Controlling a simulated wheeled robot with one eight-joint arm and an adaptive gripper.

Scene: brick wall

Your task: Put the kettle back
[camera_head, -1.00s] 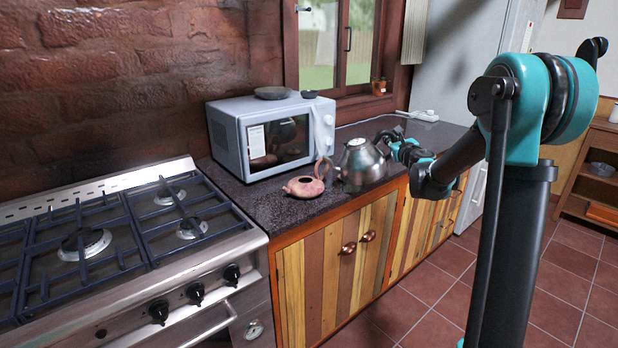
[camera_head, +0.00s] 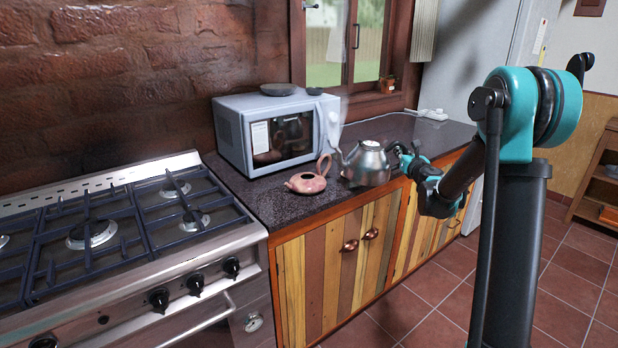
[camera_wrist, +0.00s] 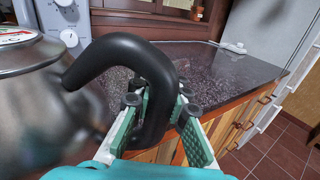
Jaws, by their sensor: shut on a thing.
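The metal kettle (camera_head: 367,164) is at the front edge of the dark counter, right of a pink teapot (camera_head: 308,181). It looks upright; I cannot tell whether its base touches the counter. In the wrist view the kettle's steel body (camera_wrist: 32,105) fills the left side, and its black curved handle (camera_wrist: 128,60) runs between my gripper's pads. My gripper (camera_head: 410,160) is shut on that handle from the right side of the kettle. The gripper also shows in the wrist view (camera_wrist: 168,120).
The gas stove (camera_head: 110,235) with several burners stands at the left, its top clear. A microwave (camera_head: 240,135) with dark dishes on top stands behind the teapot. The counter (camera_head: 430,137) is mostly clear to the right, with a small white item (camera_head: 432,114) at the back.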

